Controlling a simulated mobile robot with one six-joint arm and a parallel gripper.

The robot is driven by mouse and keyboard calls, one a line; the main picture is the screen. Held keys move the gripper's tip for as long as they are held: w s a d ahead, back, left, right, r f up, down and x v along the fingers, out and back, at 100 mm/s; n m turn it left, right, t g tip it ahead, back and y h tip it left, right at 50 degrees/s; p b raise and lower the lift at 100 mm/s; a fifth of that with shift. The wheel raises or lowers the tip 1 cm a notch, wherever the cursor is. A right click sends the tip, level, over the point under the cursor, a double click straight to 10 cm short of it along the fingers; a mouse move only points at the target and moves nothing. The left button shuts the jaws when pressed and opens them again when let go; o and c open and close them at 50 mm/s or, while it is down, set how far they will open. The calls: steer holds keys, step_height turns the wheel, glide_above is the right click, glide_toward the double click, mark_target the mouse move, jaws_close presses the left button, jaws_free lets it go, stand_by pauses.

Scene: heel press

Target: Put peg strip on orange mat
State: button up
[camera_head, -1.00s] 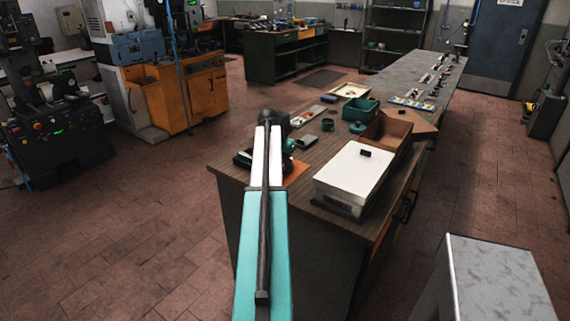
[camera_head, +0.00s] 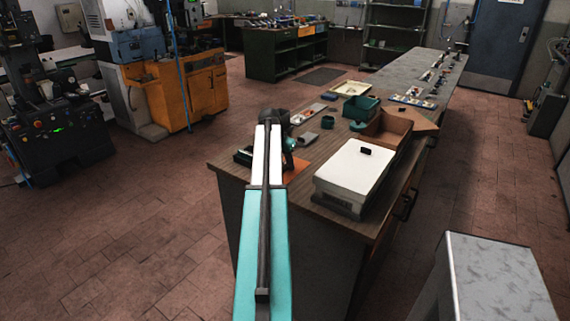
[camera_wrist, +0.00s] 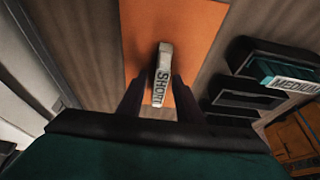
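The peg strip (camera_wrist: 162,76), a pale grey bar with the word SHORT on it, shows in the wrist view over the orange mat (camera_wrist: 203,22). My gripper (camera_wrist: 160,82) has a dark finger on each side of the strip. Orange shows between fingers and strip, so the gripper looks open around it. I cannot tell whether the strip lies flat on the mat. In the head view my gripper (camera_head: 289,160) is low at the near left corner of the bench, beside the mat (camera_head: 298,167); the strip is hidden there.
A black rack (camera_wrist: 245,98) stands right of the mat, with a teal piece marked MEDIUM (camera_wrist: 293,84). On the bench (camera_head: 320,160) are a white-topped box (camera_head: 352,172), a cardboard box (camera_head: 388,128) and a green bin (camera_head: 361,107). A grey block (camera_head: 492,270) stands at lower right.

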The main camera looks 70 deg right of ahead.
steer(key=b+v, duration=0.2)
steer(key=v, duration=1)
steer(key=shift+r, duration=0.1)
stand_by(0.7)
